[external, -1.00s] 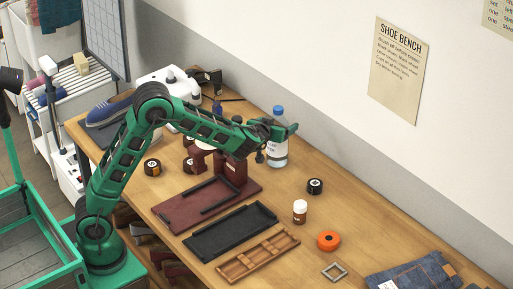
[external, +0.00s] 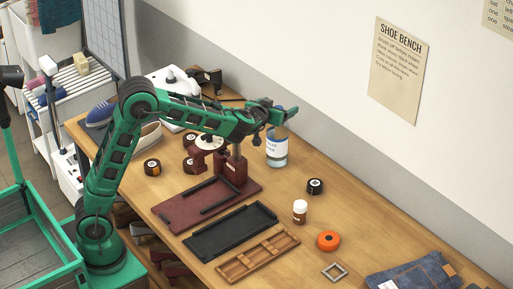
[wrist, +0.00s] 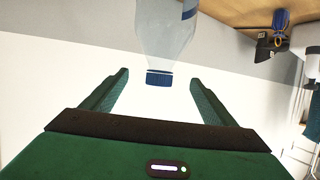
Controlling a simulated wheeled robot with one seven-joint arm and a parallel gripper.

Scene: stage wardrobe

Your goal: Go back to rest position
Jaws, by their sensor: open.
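My green gripper (external: 285,114) is raised above the bench, in front of the top of a clear bottle with a white and blue label (external: 277,150). The bottle stands upright on the bench, and its cap is hidden by the gripper in the external view. In the wrist view my gripper (wrist: 159,78) has its two fingers spread with nothing held. The bottle (wrist: 166,35) appears upside down there, with its blue cap seen between the fingertips. I cannot tell the exact gap between bottle and fingers.
Below the arm, the wooden bench (external: 345,215) holds a maroon stand (external: 232,170), a black tray (external: 232,231), a brown divided tray (external: 257,257), a small white-capped jar (external: 300,211) and an orange disc (external: 328,241). Folded denim (external: 412,272) lies at right. The wall (external: 330,50) is behind.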

